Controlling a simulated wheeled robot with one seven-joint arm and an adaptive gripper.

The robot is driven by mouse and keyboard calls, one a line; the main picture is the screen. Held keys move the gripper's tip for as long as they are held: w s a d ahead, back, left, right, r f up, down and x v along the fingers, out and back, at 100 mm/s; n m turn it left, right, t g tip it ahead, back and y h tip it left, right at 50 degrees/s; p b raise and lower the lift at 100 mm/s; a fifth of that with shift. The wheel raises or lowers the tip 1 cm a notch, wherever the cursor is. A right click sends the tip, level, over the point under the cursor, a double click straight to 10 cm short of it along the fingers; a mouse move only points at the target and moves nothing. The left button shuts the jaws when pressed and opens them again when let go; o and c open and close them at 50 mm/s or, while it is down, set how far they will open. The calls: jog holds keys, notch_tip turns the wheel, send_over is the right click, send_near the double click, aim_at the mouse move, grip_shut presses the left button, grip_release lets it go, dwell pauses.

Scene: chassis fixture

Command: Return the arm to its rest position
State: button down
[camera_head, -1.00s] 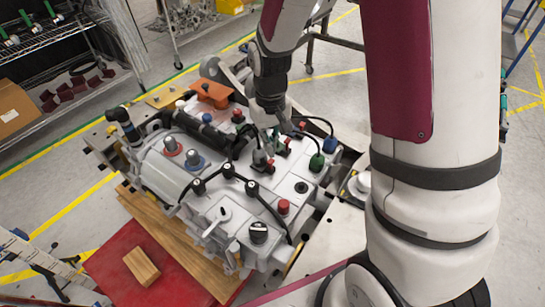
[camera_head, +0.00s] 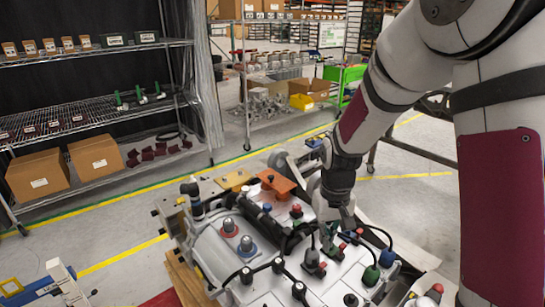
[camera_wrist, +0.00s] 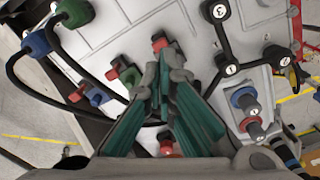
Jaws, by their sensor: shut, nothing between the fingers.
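My gripper (camera_wrist: 166,75) is shut and empty in the wrist view, its teal fingers angled together above the grey chassis face. In the head view my gripper (camera_head: 345,216) hangs at the end of my arm, close over the chassis (camera_head: 215,255) among the connectors. A green-capped connector (camera_head: 371,275) and a blue one (camera_head: 387,257) with black cables stand to its right. Small red-topped connectors show beside the fingers in the wrist view, one (camera_wrist: 160,41) near the tips. I cannot tell whether the fingers touch anything.
An orange block (camera_head: 275,182) sits on the chassis left of my gripper. A wire shelf (camera_head: 100,118) with boxes stands at the left, and a cart (camera_head: 285,75) behind. Bare floor with yellow lines lies between. Black cables (camera_wrist: 40,88) loop near the fingers.

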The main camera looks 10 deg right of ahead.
jog(key=s+r+t, duration=0.5)
jog(key=s+r, duration=1.5)
jog(key=r, duration=0.2)
jog(key=shift+s+r+m+t, duration=0.2)
jog(key=shift+r+m+t, duration=0.1)
jog(key=shift+r+m, duration=0.1)
